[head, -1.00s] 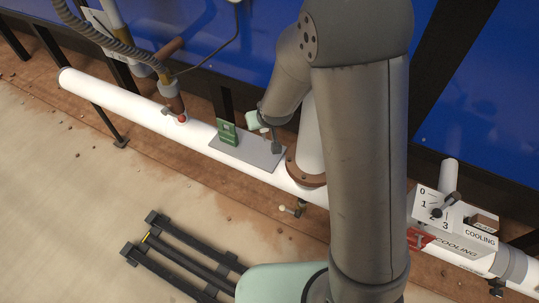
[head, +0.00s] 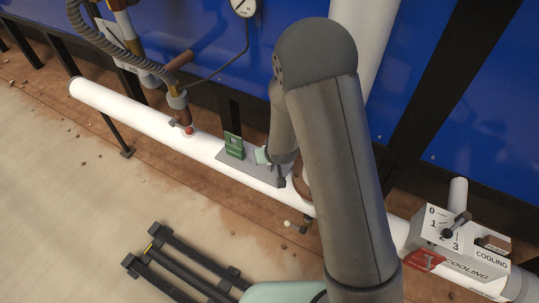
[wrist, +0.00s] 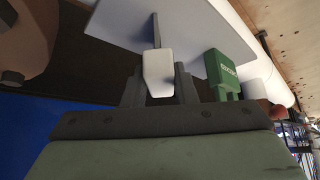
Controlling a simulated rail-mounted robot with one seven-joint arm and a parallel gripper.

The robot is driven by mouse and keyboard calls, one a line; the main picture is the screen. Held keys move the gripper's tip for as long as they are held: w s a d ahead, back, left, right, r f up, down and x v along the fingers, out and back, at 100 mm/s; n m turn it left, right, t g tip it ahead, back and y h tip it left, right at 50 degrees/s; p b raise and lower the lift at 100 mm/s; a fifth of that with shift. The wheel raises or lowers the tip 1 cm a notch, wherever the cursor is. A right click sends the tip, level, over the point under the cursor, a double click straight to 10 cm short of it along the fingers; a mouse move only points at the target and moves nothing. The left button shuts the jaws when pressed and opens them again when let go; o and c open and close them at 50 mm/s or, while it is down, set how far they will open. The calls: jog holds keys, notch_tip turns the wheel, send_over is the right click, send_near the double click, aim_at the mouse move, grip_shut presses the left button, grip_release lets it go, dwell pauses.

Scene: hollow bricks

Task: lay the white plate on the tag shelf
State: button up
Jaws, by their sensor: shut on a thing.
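My gripper (wrist: 158,88) is shut on a small white piece, which I take to be the white plate (wrist: 158,66). It shows nearly end-on between the fingers in the wrist view, and a thin grey edge runs up beyond it. The tag shelf (head: 237,168) is a flat grey panel on the white pipe in the head view. It shows as a pale surface (wrist: 105,22) in the wrist view. My gripper (head: 277,172) is at the shelf's right end, partly behind my arm. Whether the plate touches the shelf cannot be told.
A green block (head: 234,146) stands on the shelf; it also shows right of the fingers in the wrist view (wrist: 228,72). A red-tipped valve (head: 188,129) is left of the shelf. A brown flange (head: 303,183) is right. A cooling box (head: 455,235) sits further right.

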jog(key=o, duration=1)
jog(key=shift+f, duration=0.1)
jog(key=shift+r, duration=0.3)
jog(key=p+v, duration=0.1)
jog(key=v, duration=1.1)
jog(key=shift+d+f, duration=0.1)
